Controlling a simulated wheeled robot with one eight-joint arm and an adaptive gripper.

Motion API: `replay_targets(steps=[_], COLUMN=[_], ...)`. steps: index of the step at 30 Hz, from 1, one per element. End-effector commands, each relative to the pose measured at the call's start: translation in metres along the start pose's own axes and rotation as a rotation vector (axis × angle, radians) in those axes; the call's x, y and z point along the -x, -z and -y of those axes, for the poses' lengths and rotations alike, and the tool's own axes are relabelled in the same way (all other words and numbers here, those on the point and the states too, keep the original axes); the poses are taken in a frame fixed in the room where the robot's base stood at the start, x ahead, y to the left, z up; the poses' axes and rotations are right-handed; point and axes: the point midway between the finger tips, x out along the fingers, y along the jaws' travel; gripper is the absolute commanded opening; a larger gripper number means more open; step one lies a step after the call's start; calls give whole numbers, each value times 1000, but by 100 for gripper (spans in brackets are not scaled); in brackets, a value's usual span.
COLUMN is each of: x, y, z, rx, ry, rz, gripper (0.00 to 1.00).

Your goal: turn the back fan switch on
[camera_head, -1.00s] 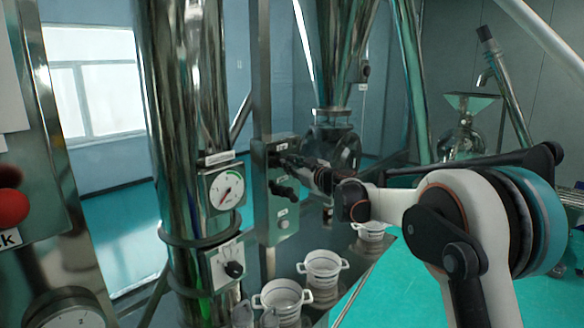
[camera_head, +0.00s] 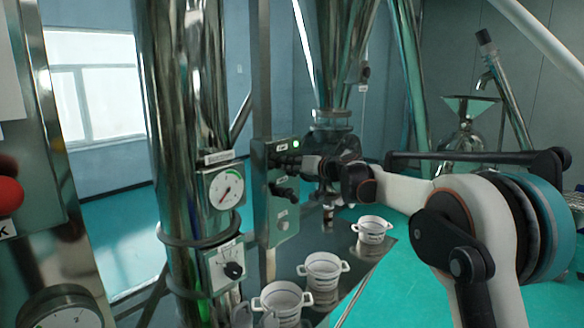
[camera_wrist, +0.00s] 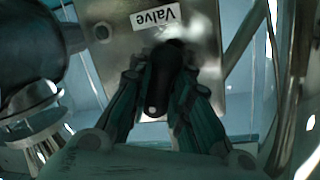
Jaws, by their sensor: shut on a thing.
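A grey control box (camera_head: 262,215) stands on a post right of the big steel pipe. It carries black switch knobs, one above the other; the lower knob (camera_head: 284,193) is clear of my gripper. My gripper (camera_head: 298,164) is at the upper part of the box, its tips partly hidden by the wrist. In the wrist view my gripper (camera_wrist: 157,100) has its fingers on both sides of a black knob (camera_wrist: 158,85) and is shut on it. A label reading "Valve" (camera_wrist: 158,17) shows upside down beyond the knob. A small green light (camera_head: 296,144) glows at the box's upper right.
A dial gauge (camera_head: 227,190) and a rotary knob (camera_head: 234,270) sit on the steel pipe (camera_head: 190,100) to the left. White two-handled pots (camera_head: 323,268) stand below the box. A steel hopper (camera_head: 340,60) rises behind my gripper.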

Motion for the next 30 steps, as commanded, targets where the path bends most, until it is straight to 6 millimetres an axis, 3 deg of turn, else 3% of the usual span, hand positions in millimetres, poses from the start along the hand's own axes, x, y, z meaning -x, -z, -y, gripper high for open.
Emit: replay_targets(steps=[22, 23, 25, 30], x=[0, 0, 0, 0], y=[1, 1, 1, 0], z=[0, 0, 0, 0], rx=[-89, -89, -89, -88], ry=[9, 9, 9, 9], rz=[16, 16, 16, 17], gripper=[0, 22, 38, 39])
